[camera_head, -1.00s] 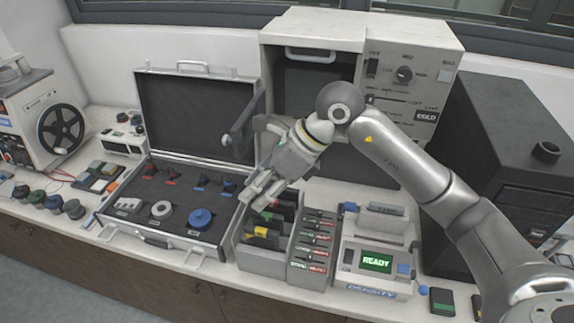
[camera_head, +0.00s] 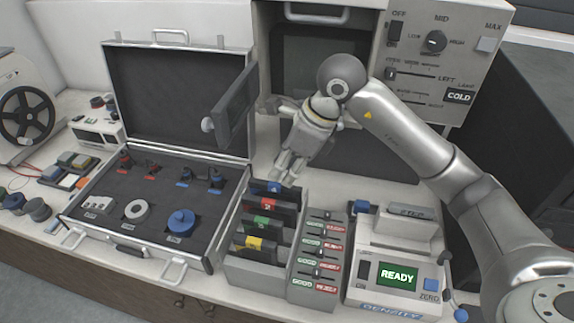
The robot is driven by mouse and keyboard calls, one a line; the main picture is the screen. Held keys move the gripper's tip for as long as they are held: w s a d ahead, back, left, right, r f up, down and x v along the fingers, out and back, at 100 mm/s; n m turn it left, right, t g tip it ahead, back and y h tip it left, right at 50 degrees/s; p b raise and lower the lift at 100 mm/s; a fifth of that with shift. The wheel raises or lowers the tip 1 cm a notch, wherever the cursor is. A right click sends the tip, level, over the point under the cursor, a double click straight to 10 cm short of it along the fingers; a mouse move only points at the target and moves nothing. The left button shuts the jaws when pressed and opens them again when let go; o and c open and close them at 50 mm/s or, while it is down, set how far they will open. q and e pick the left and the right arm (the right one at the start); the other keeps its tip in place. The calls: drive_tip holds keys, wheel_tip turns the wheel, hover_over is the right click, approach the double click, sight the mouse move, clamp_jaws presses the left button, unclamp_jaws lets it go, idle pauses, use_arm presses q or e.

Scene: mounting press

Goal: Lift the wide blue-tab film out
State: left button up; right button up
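The blue-tab film (camera_head: 262,186) stands as a dark sheet at the back of the grey slotted rack, its small blue tab on the top edge. Whether it is wider than the others I cannot tell. My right gripper (camera_head: 285,178) points down just above the blue tab, its two fingers a little apart with nothing visible held between them. Whether the fingers touch the tab is unclear. My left gripper is not in view.
Red-, green- and yellow-tab films stand in front in the same rack (camera_head: 262,276). To its right are a good/reject sorter (camera_head: 312,290) and a density meter (camera_head: 385,300) reading READY. An open case (camera_head: 205,245) lies left; the cabinet (camera_head: 420,75) stands behind.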

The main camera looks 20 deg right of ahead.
sight(272, 190)
drive_tip(key=shift+a+f, duration=0.25)
drive_tip(key=shift+f, duration=0.1)
drive_tip(key=p+x, duration=0.2)
drive_tip(key=x, duration=0.7)
drive_tip(key=shift+s+a+p, duration=0.1)
drive_tip(key=shift+a+p, duration=0.05)
drive_tip(key=shift+p, duration=0.15)
drive_tip(key=c, duration=0.6)
clamp_jaws()
